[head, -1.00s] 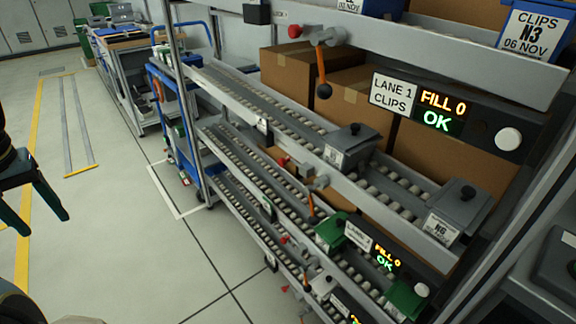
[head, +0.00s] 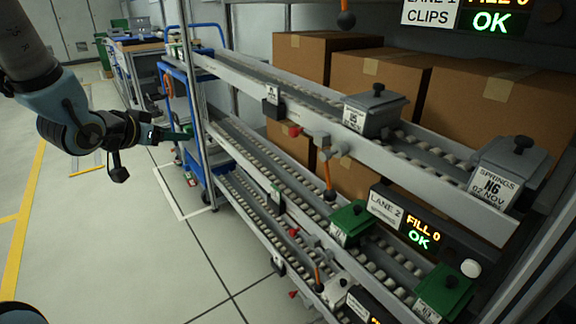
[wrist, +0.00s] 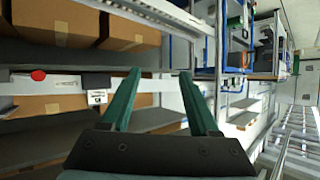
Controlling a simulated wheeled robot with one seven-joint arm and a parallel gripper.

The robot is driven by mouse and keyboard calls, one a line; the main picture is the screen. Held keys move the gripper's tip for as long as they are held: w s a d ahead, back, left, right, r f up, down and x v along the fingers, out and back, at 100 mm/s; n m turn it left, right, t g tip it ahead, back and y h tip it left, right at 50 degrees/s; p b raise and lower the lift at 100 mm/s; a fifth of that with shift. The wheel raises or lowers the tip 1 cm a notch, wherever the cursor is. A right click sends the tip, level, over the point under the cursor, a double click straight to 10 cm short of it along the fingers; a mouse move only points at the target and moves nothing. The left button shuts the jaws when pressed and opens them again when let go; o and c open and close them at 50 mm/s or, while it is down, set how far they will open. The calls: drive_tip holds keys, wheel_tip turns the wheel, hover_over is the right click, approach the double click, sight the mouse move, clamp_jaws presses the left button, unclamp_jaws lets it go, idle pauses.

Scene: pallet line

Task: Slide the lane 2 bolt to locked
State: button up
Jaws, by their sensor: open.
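The lane 2 sign (head: 385,210) is in the head view, at the middle right, beside a display reading "FILL 0 OK". Up and left of it, on the rail, is a grey fitting (head: 318,138) with a red end (head: 294,131) and an orange handle (head: 327,174) hanging down to a black knob. I take this as the lane 2 bolt; its lock state cannot be read. My gripper (head: 182,132) is at the left, well apart from it. In the wrist view my gripper (wrist: 158,75) shows two green fingers spread and empty.
Green bins (head: 348,222) and grey bins (head: 375,110) stand on the sloped roller lanes. Brown cartons (head: 490,105) stand behind. A blue-framed cart (head: 168,110) stands near my gripper. The floor (head: 130,235) to the left is clear.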

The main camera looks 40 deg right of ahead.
drive_tip(key=s+d+f+m+g+h+b, duration=0.3)
drive_tip(key=s+d+m+g+h+b, duration=0.15)
drive_tip(key=s+d, duration=0.35)
drive_tip(key=m+g+h+b, duration=0.2)
drive_tip(key=g+h, duration=0.1)
drive_tip(key=g, duration=0.1)
approach(291, 133)
drive_tip(key=d, duration=0.9)
drive_tip(key=shift+s+f, duration=0.15)
drive_tip(key=shift+s, duration=0.2)
drive_tip(key=shift+c, duration=0.3)
clamp_jaws()
